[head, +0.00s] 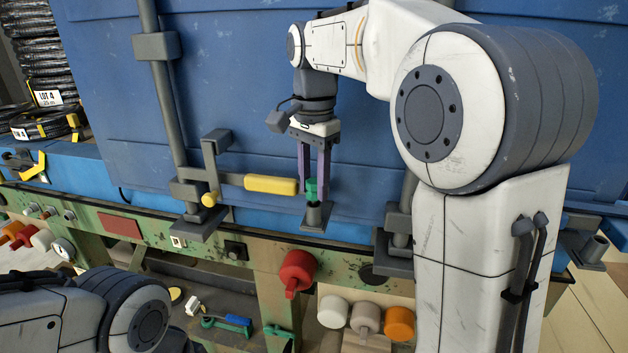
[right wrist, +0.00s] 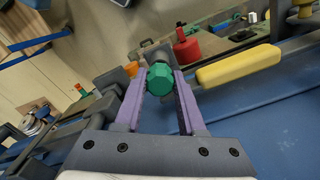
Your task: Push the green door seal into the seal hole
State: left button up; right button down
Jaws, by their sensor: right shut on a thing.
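The green door seal (head: 311,189) is between the purple fingertips of my right gripper (head: 314,197), which is shut on it. It also shows as a green faceted knob in the right wrist view (right wrist: 160,80), between the fingers. Directly below it in the head view is a grey upright socket (head: 316,216) on a bracket at the blue door's lower edge; it appears to be the seal hole. The seal sits at or just above its top; the fingers hide the join, so I cannot tell how deep it is. My left gripper is out of view.
A yellow-handled latch (head: 270,184) lies just left of the socket. The blue door panel (head: 240,80) rises behind. Below, a green panel carries a red knob (head: 297,271) and several other knobs. A grey lock rod (head: 160,100) stands left.

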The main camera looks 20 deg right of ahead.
jog(key=shift+f+b, duration=0.55)
jog(key=shift+f, duration=0.25)
jog(key=shift+c, duration=0.7)
grip_release()
jog(key=shift+r, duration=0.25)
jog(key=shift+r+p, duration=2.1)
jog(key=shift+p, duration=0.3)
jog(key=shift+r, duration=0.35)
notch_tip(320, 180, up, 10)
jog(key=shift+f, duration=0.15)
